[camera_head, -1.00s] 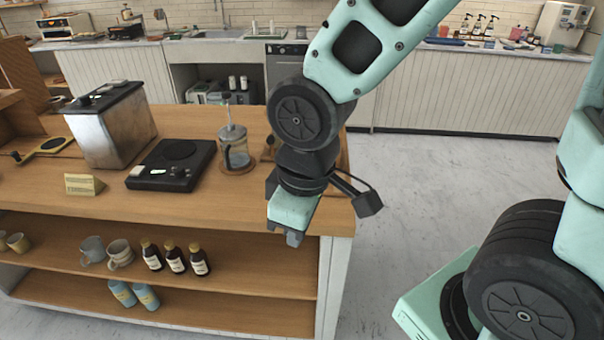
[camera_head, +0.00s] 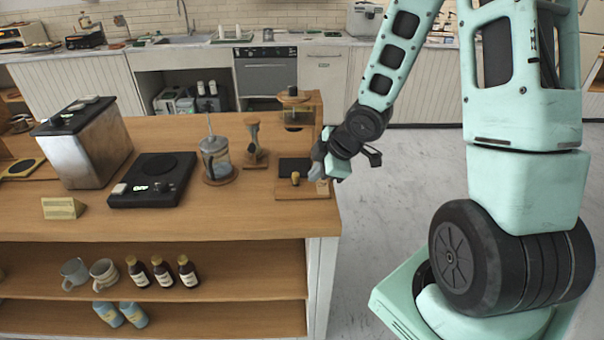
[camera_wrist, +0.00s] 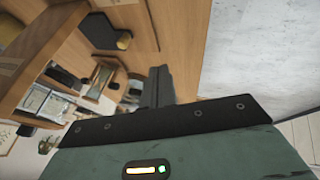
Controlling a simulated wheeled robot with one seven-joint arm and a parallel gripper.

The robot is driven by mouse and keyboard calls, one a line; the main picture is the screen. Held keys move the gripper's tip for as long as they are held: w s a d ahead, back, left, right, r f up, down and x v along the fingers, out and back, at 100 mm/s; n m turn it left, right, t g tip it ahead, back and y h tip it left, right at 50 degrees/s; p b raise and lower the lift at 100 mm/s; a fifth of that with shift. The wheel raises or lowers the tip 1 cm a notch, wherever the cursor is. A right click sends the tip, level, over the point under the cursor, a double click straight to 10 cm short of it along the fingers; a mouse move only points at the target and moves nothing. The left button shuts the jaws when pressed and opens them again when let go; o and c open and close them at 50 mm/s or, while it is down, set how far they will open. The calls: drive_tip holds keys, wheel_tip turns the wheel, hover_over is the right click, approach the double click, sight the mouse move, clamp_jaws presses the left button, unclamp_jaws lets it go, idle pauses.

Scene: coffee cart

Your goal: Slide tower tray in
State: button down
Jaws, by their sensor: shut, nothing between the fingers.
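The wooden tower (camera_head: 312,100) stands near the right end of the wooden counter, with a glass vessel in its upper part. Its low wooden tray (camera_head: 290,190) sticks out toward the front, with a dark panel behind it and a small tan knob (camera_head: 295,179) on it. My gripper (camera_head: 317,166) is shut and empty, just right of the knob and close above the tray's right side. Contact cannot be told. In the wrist view the shut dark fingers (camera_wrist: 158,84) are in the middle, and wooden surfaces with a dark panel (camera_wrist: 98,32) lie beyond them.
A glass press (camera_head: 215,160) and a wooden stand (camera_head: 254,145) are left of the tower. A black scale (camera_head: 150,180) and a metal box (camera_head: 92,150) stand farther left. Right of the counter's edge is open floor (camera_head: 400,200).

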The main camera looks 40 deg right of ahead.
drive_tip(key=d, duration=0.4)
approach(293, 184)
drive_tip(key=shift+n+t+y, duration=0.4)
drive_tip(key=s+f, duration=0.1)
drive_tip(key=a+f, duration=0.1)
drive_tip(key=s+a+f, duration=0.1)
drive_tip(key=shift+s+f, duration=0.25)
drive_tip(key=shift+s, duration=0.05)
drive_tip(key=w, duration=0.1)
drive_tip(key=w+d+p, duration=0.1)
drive_tip(key=w, duration=0.1)
drive_tip(key=shift+p, duration=0.3)
drive_tip(key=shift+w+d+f, duration=0.15)
drive_tip(key=shift+w+f, duration=0.05)
drive_tip(key=shift+w, duration=0.35)
drive_tip(key=shift+w+d, duration=0.1)
drive_tip(key=w+d, duration=0.2)
drive_tip(key=w, duration=0.1)
drive_tip(key=shift+p, duration=0.3)
drive_tip(key=shift+w+d+r, duration=0.1)
